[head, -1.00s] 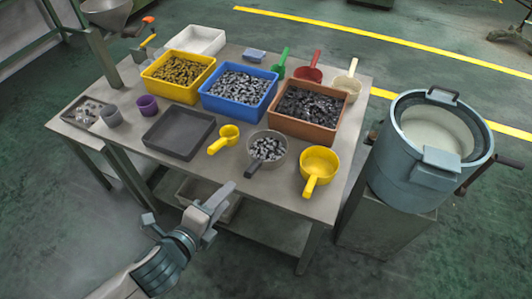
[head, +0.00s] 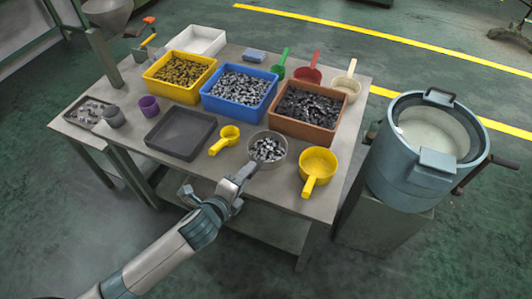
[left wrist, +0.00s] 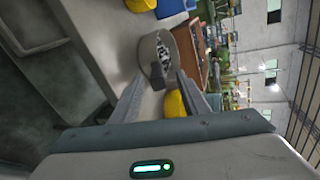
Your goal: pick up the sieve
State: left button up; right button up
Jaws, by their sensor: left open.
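The sieve is taken to be the round grey pan (head: 272,165) with a short handle, holding loose metal pieces near the table's front edge. My left gripper (head: 236,182) is open at the front edge, close to the pan's handle and partly covering it. In the left wrist view the pan (left wrist: 145,52) lies ahead, with its dark handle pointing back between the two spread fingers (left wrist: 157,95). I cannot tell whether a finger touches the handle. My right gripper is not in view.
Yellow scoops (head: 318,163) (head: 229,134) flank the pan. A dark empty tray (head: 180,152) lies left. Yellow (head: 178,93), blue (head: 236,108) and brown (head: 304,128) bins of parts stand behind. A large blue-grey drum (head: 410,165) stands right of the table (head: 225,165).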

pick_arm(q)
jog(key=shift+w, duration=0.1)
dwell(0.3)
jog(key=shift+w+d+f+p, duration=0.25)
jog(key=shift+w+f+p, duration=0.1)
jog(key=shift+w, duration=0.15)
jog(key=shift+p+x, duration=0.5)
jog(key=shift+x, duration=1.4)
jog(key=shift+s+f, duration=0.1)
jog(key=shift+f, duration=0.05)
jog(key=shift+c, duration=0.4)
grip_shut()
